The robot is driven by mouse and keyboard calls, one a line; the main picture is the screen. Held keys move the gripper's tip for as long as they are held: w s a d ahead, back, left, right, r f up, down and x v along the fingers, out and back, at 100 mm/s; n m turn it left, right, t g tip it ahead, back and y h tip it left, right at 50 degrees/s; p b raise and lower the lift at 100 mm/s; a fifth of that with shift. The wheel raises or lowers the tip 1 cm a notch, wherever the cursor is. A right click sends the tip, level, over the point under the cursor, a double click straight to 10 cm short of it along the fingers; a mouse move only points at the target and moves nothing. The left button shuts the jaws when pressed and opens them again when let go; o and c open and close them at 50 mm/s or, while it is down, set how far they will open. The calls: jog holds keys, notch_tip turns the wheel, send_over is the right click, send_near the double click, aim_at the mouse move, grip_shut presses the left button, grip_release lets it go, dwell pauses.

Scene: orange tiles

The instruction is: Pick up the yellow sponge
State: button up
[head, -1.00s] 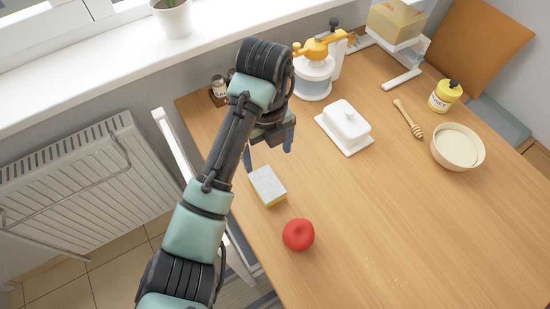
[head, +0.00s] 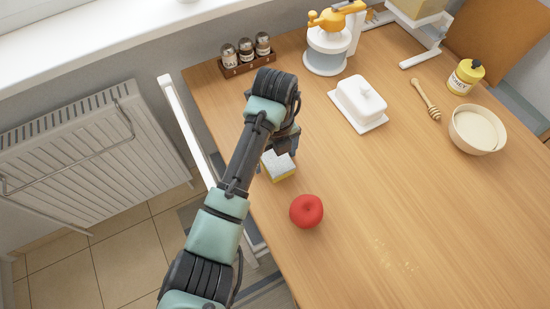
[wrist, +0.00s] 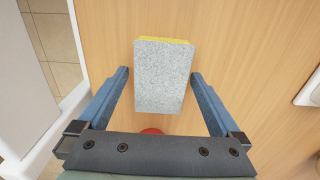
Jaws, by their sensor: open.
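The yellow sponge (head: 279,168), with a grey-white top layer, lies on the wooden table near its left edge. In the head view my arm and gripper partly cover it. In the wrist view the sponge (wrist: 163,77) shows its grey top, with a yellow strip along the far edge. My gripper (wrist: 159,75) is open, its two blue fingers apart on the left and right of the sponge, with a gap on each side. In the head view my gripper (head: 285,148) is just above the sponge; its fingertips are mostly hidden there.
A red apple-like fruit (head: 306,211) sits close to the sponge. A white butter dish (head: 361,103), a spice rack (head: 247,63), a juicer (head: 328,50), a honey dipper (head: 427,101), a honey jar (head: 466,77) and a bowl (head: 477,129) stand farther off. The front right of the table is mostly clear.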

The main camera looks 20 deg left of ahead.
aim_at(275, 157)
jog(key=shift+f, duration=0.1)
jog(key=shift+c, duration=0.2)
jog(key=c, duration=1.4)
jog(key=shift+o, duration=0.2)
notch_tip(275, 157, up, 10)
jog(key=shift+r+p, duration=0.1)
jog(key=shift+p, duration=1.1)
